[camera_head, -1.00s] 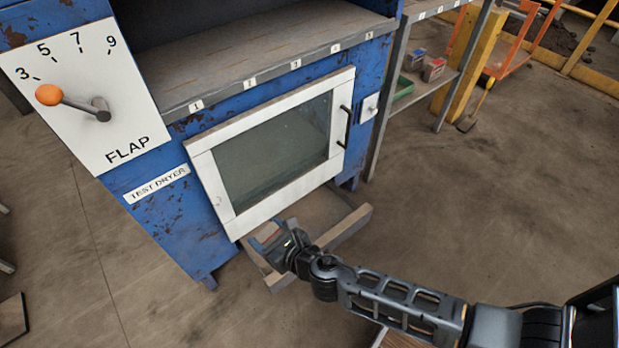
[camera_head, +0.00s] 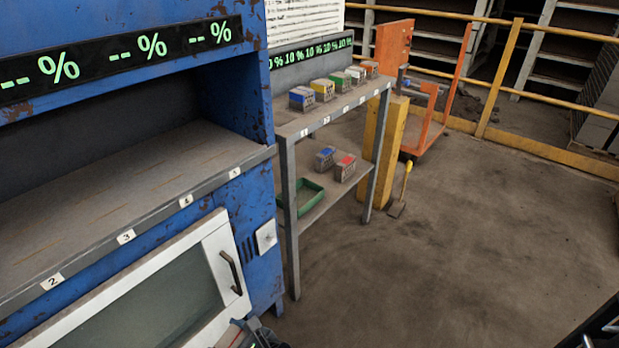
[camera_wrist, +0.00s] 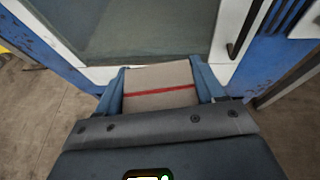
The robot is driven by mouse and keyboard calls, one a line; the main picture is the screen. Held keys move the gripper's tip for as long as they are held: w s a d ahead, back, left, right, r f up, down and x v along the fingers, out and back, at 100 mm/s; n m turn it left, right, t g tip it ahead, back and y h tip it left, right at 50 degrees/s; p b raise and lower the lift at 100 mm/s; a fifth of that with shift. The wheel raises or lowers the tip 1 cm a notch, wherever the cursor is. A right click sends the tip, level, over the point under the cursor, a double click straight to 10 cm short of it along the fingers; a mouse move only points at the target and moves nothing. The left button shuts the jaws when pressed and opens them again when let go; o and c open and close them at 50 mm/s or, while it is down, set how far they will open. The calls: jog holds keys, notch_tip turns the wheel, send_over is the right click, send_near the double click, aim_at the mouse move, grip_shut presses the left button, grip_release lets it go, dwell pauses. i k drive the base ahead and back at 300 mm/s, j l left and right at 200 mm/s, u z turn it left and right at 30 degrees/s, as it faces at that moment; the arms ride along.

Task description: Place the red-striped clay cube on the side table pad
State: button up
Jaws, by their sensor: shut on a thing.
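The red-striped clay cube (camera_wrist: 160,78) is a grey-beige block with a thin red line across it. In the wrist view my gripper (camera_wrist: 159,67) is shut on it, with a blue finger on each side. The dryer's white-framed door is just beyond the cube. In the head view only a bit of my gripper (camera_head: 250,336) shows at the bottom edge, and the cube is not clear there. A grey side table (camera_head: 292,135) stands right of the blue dryer. I cannot make out a pad on it.
Several colour-topped blocks (camera_head: 324,90) line the table top. The lower shelf holds a green tray (camera_head: 303,198), a blue-topped block (camera_head: 325,158) and a red-topped block (camera_head: 345,167). The dryer door (camera_head: 160,300) is at lower left. The floor at right (camera_head: 450,260) is clear.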

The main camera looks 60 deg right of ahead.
aim_at(279, 119)
jog(key=l+z, duration=0.1)
jog(key=l, duration=1.15)
jog(key=i+l+z, duration=0.1)
jog(key=l, duration=1.1)
